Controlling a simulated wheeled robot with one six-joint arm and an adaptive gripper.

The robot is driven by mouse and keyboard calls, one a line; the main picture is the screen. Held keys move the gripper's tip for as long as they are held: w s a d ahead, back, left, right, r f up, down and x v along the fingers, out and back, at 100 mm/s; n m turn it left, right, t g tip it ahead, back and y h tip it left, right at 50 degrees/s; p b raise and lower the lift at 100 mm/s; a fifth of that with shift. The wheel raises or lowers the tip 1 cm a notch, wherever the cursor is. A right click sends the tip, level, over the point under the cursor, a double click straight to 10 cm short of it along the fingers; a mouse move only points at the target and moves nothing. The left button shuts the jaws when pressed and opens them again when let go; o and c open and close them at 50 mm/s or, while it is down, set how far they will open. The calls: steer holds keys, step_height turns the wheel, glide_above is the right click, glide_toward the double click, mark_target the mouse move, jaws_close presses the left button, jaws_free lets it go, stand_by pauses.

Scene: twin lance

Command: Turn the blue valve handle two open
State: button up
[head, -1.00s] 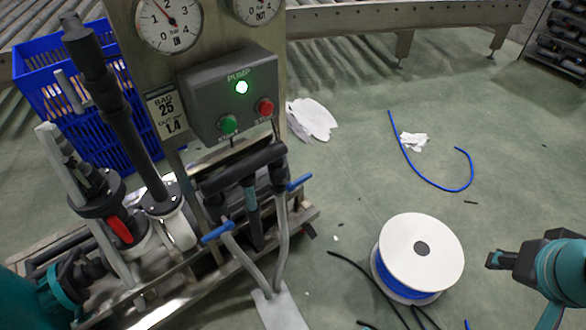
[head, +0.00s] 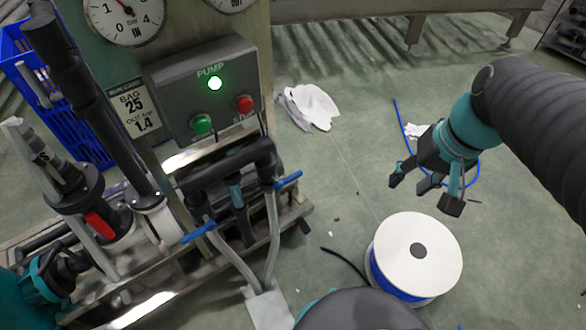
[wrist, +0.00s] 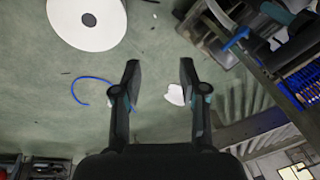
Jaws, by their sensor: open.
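Two blue valve handles sit on the pump unit's pipes in the head view. One blue handle (head: 199,232) is at the lower left and the other blue handle (head: 288,180) is at the right, by the black crosspipe. No number shows to tell which is two. A blue handle (wrist: 236,39) also shows at the upper right in the wrist view. My gripper (head: 425,192) is open and empty, in the air to the right of both handles and apart from them.
The pump box (head: 205,85) has a lit green lamp and green and red buttons. A white cable reel (head: 440,245) stands on the floor below my gripper. White cloths (head: 309,106) lie behind. The floor between the pump unit and my gripper is mostly clear.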

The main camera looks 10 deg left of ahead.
steer(key=w+a+f+g+y+b, duration=0.1)
steer(key=w+a+f+g+y, duration=0.5)
steer(key=w, duration=0.3)
steer(key=g+y+b, duration=0.1)
steer(key=g+y, duration=0.2)
steer(key=y, duration=0.2)
glide_toward(294, 174)
steer(key=x, duration=0.6)
steer(key=f+x, duration=0.1)
steer(key=x, duration=0.3)
steer(key=shift+c, duration=0.2)
jaws_close()
